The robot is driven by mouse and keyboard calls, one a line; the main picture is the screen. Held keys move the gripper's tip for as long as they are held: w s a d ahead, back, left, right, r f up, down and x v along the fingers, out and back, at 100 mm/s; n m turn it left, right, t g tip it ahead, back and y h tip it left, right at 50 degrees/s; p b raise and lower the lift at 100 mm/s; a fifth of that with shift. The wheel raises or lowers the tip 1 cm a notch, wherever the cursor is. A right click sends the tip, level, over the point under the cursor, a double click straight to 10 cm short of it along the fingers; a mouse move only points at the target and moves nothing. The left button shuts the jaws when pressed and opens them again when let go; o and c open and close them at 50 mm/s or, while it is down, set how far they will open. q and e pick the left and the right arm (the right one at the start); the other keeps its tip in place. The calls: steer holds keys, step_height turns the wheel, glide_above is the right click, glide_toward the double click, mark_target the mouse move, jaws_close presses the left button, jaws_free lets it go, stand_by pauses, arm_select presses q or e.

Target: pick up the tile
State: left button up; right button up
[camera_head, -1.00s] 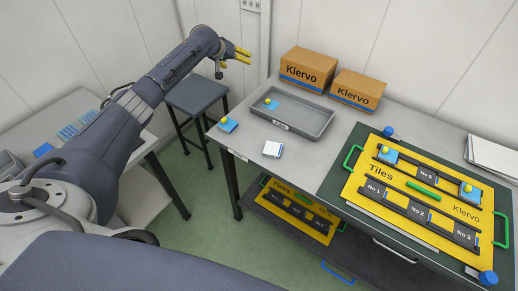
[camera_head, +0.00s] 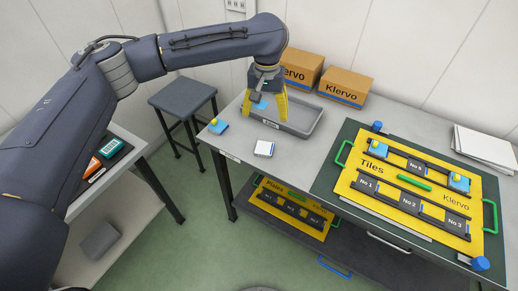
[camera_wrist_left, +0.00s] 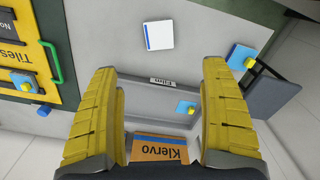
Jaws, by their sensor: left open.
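My left gripper (camera_head: 265,115) points down over the grey tray (camera_head: 302,132), its yellow fingers apart with nothing between them. In the wrist view the open fingers (camera_wrist_left: 160,68) straddle part of the tray. A blue tile with a yellow knob (camera_wrist_left: 186,108) lies in the tray; in the head view its blue top (camera_head: 257,106) is partly hidden by the fingers. Another such tile (camera_head: 218,127) lies at the table's left edge, also in the wrist view (camera_wrist_left: 239,58). Two more tiles sit on the yellow board (camera_head: 376,150) (camera_head: 459,182). My right gripper is not in view.
A white block with a blue edge (camera_head: 264,149) lies in front of the tray. Two cardboard boxes (camera_head: 342,87) stand behind it. The yellow board (camera_head: 372,206) with green handles is on the right, papers (camera_head: 484,147) beyond. A dark stool (camera_head: 182,94) stands left.

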mark_target(265, 146)
arm_select(q)
step_height(265, 146, down, 16)
steer(key=shift+w+f, duration=0.1)
stand_by(0.9)
steer(key=c, duration=1.5)
steer(key=shift+o, duration=0.2)
